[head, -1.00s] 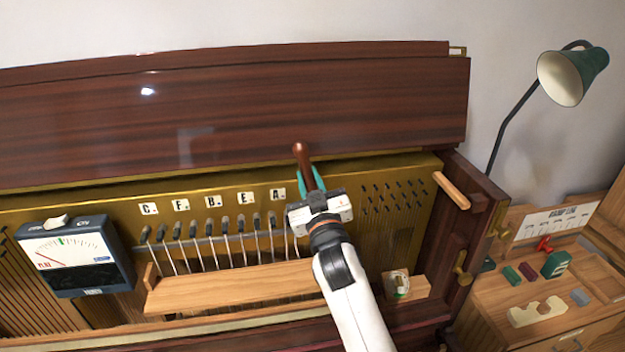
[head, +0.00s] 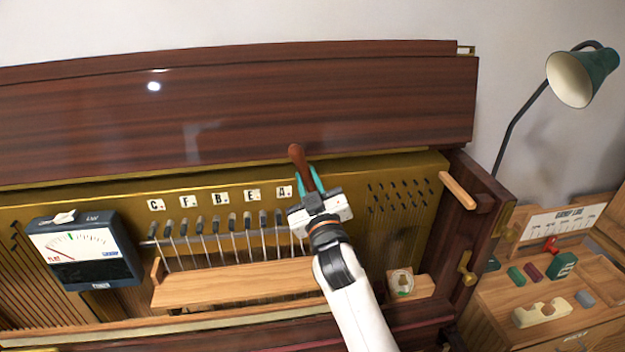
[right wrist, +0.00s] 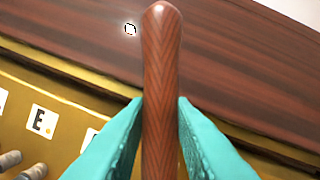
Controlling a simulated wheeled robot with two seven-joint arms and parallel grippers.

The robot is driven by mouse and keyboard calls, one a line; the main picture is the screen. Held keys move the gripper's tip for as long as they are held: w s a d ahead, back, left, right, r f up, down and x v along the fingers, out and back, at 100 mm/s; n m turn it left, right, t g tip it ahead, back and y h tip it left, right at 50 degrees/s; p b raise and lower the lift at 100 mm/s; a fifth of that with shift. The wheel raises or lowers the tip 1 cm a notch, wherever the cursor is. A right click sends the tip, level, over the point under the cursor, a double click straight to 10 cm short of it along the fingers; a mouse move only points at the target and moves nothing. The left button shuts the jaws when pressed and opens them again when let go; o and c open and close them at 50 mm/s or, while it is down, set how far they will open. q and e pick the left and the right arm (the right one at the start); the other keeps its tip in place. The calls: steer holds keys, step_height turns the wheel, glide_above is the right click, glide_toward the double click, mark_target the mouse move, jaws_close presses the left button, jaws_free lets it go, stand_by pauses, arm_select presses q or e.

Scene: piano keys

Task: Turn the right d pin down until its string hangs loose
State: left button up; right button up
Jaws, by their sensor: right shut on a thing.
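My right gripper (head: 310,182) has teal fingers and is shut on a brown wooden handle (head: 296,157), likely a tuning lever. In the right wrist view the handle (right wrist: 161,60) stands between the two teal fingers (right wrist: 158,120). The lever's lower end is hidden behind the gripper. Tuning pins (head: 232,222) with strings stand in a row below letter tiles reading C, F, B, E and A (head: 284,192). No d tile shows; my gripper covers the row's right end, so the d pin and its string are hidden. My left gripper is out of view.
A meter (head: 85,250) with a needle dial stands at the left. A wooden rail (head: 235,286) runs below the pins. A small round-faced item (head: 401,283) sits right of my arm. A green lamp (head: 572,78) and a side cabinet with small blocks (head: 543,312) are at the right.

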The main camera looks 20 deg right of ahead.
steer(key=shift+a+n, duration=0.25)
steer(key=shift+n, duration=0.05)
steer(key=shift+w+a+f+n, duration=0.15)
steer(key=shift+a+n, duration=0.1)
steer(key=shift+n, duration=0.15)
steer(key=shift+a+p, duration=0.15)
steer(key=shift+p, duration=0.15)
steer(key=shift+w+a+f+n+y, duration=0.1)
steer(key=shift+a+f+n+y, duration=0.15)
steer(key=shift+n+y, duration=0.2)
steer(key=shift+a+n, duration=0.15)
steer(key=shift+n, duration=0.1)
stand_by(0.3)
steer(key=shift+w+a+f+n, duration=0.1)
steer(key=shift+a+f+n, duration=0.2)
steer(key=shift+n, duration=0.1)
steer(key=shift+a+n+p, duration=0.15)
steer(key=shift+n+p, duration=0.15)
steer(key=shift+p, duration=0.05)
steer(key=o, duration=1)
steer(key=shift+w+a+f, duration=0.1)
steer(key=shift+w+f, duration=0.05)
steer(key=shift+w, duration=0.05)
steer(key=shift+o, duration=0.2)
